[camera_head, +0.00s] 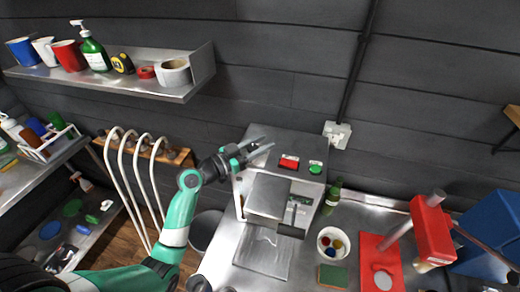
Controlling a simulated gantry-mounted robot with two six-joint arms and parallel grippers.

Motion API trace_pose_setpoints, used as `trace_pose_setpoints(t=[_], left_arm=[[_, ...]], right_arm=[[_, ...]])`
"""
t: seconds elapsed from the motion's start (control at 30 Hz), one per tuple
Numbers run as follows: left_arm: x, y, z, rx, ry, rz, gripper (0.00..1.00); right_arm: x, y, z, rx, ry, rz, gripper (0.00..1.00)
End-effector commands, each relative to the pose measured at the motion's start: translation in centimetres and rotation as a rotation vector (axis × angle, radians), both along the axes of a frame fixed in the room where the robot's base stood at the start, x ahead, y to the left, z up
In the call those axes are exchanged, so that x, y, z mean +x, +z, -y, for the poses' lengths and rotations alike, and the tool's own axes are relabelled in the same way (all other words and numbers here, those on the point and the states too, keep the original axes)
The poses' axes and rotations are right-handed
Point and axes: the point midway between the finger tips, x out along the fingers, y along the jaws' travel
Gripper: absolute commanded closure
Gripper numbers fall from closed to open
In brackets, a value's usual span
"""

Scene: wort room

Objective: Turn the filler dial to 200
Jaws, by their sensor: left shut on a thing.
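The filler (318,152) is a grey metal machine on the steel bench, with a red rectangular part (289,162) and a green button (315,168) on its upper front. My left gripper (258,148) reaches in from the left to the upper left of the filler's front. Its fingers are shut on what seems to be the filler dial, which they hide. I cannot read the dial's scale or setting. My right gripper is not in view.
A green bottle (333,193), a white bowl (321,254) with coloured items and a red press (375,252) stand right of the filler. A wall shelf (140,87) holds mugs, a pump bottle and tape. Curved white hoses (125,185) rise at left.

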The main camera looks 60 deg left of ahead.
Motion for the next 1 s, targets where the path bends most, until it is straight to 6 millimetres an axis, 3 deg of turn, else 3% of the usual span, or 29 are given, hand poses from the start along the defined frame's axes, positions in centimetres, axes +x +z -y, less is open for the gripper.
trace_pose_setpoints(t=[0.3, 0.77, 0.8, 0.93, 1.0], left_arm=[[0.0, 0.1, 0.3, -0.003, -0.111, -0.006, 1.0], [0.0, -0.2, 0.3, -0.004, -0.127, -0.007, 1.0], [0.0, -0.2, 0.3, -0.004, -0.127, -0.007, 0.56], [0.1, -0.2, 0.4, -0.004, -0.127, -0.007, 0.33], [0.1, -0.1, 0.4, -0.004, -0.127, -0.007, 0.31]], right_arm=[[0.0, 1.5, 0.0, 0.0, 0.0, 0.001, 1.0], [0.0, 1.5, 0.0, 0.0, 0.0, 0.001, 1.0], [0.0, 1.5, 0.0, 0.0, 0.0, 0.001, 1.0], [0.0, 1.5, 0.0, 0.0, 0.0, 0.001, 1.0], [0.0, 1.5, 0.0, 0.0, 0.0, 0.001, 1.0]])
